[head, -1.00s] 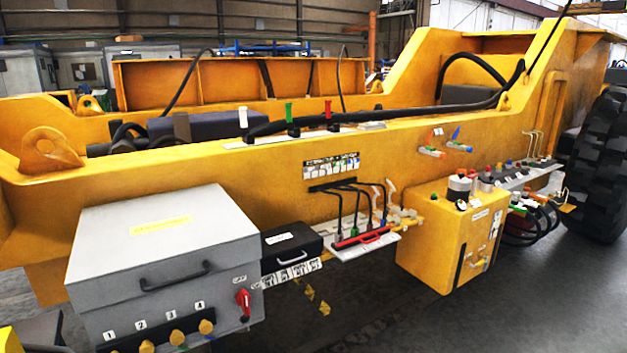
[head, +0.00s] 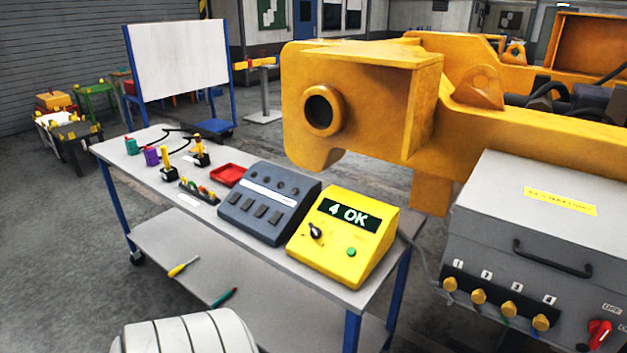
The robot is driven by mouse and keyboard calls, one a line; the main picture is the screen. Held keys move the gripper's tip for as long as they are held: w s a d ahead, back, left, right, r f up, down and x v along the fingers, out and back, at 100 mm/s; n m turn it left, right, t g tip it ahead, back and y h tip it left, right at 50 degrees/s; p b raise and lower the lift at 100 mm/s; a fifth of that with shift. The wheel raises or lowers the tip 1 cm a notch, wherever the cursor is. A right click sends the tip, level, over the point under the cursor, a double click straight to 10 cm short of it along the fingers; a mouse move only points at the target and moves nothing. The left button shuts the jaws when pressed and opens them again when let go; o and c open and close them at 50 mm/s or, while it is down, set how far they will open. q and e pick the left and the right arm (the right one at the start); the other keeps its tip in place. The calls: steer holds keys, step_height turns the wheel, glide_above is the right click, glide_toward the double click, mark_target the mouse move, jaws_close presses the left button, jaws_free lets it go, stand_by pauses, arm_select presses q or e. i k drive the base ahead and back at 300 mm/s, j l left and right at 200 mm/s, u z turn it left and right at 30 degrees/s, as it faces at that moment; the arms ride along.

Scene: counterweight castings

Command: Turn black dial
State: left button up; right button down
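The black dial (head: 315,231) is a small knob on the sloped front of a yellow box (head: 343,256) in the head view. The box has a dark display reading "4 OK" (head: 348,216) and a green button (head: 351,252) right of the dial. The box stands at the right end of a grey-topped table (head: 330,292). The dial has a light mark, but its exact setting is too small to read. Neither of my grippers shows in the view.
A dark grey button box (head: 268,203), a red tray (head: 228,175) and small black-and-yellow levers (head: 168,172) share the tabletop. A yellow machine frame (head: 370,100) stands behind. A grey cabinet (head: 545,240) is at the right. Open floor lies left of the table.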

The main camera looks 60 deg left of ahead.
mark_target(315, 233)
steer(key=u, duration=1.7)
